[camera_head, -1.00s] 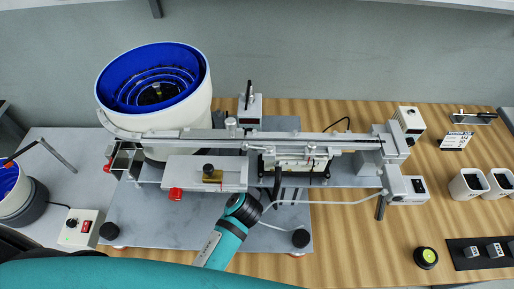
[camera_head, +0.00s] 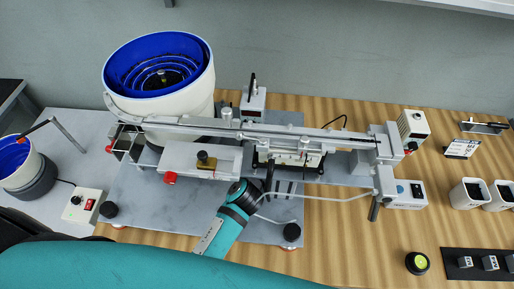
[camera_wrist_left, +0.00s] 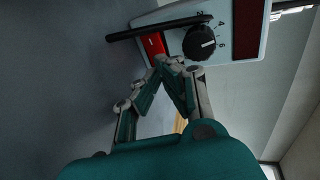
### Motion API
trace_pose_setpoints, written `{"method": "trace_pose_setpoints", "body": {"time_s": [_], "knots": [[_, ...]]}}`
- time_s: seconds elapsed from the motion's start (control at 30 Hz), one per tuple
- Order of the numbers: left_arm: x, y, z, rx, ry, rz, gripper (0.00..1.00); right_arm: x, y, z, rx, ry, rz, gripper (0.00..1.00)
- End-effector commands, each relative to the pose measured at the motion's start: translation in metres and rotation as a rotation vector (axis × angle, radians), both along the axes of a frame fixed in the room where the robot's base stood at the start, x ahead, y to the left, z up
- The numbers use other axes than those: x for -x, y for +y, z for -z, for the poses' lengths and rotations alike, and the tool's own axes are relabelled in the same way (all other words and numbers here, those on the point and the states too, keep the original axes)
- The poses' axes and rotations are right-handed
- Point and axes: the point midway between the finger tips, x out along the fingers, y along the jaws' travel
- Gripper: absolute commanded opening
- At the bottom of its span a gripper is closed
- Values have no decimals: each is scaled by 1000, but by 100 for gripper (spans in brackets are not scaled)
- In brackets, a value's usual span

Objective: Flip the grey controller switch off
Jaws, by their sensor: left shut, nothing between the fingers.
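In the left wrist view a pale grey controller (camera_wrist_left: 228,44) shows a black numbered dial (camera_wrist_left: 203,43), a dark red display strip (camera_wrist_left: 247,18) and a red switch (camera_wrist_left: 154,45). A black rod (camera_wrist_left: 150,29) crosses in front and hides part of the switch, so its position cannot be told. My left gripper (camera_wrist_left: 172,63) is shut and empty, its tips appearing close to the switch and dial; contact cannot be told. In the head view my left wrist (camera_head: 240,196) is over the gantry's plate and its fingers are hidden. My right gripper is not in view.
The gantry rail (camera_head: 280,131) and a bent grey tube (camera_head: 330,198) lie close around my left wrist. A blue-lined bowl feeder (camera_head: 160,105) stands behind. Other control boxes sit at the left (camera_head: 84,206) and right (camera_head: 405,194).

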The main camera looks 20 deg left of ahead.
Motion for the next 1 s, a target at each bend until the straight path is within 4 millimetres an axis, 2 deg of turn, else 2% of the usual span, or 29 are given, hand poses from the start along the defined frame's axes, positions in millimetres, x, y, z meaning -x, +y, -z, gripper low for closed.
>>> {"method": "trace_pose_setpoints", "body": {"time_s": [0.1,0.4,0.6,0.77,1.0], "knots": [[14,-1,-3,-2,2,-3,0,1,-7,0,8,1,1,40],[74,-8,-22,-5,5,-10,0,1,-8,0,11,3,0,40],[103,-13,-32,-9,3,-12,0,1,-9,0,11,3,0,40],[113,-14,-36,-11,1,-12,0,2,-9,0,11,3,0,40],[113,-14,-36,-11,0,-12,0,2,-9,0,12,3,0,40]]}}
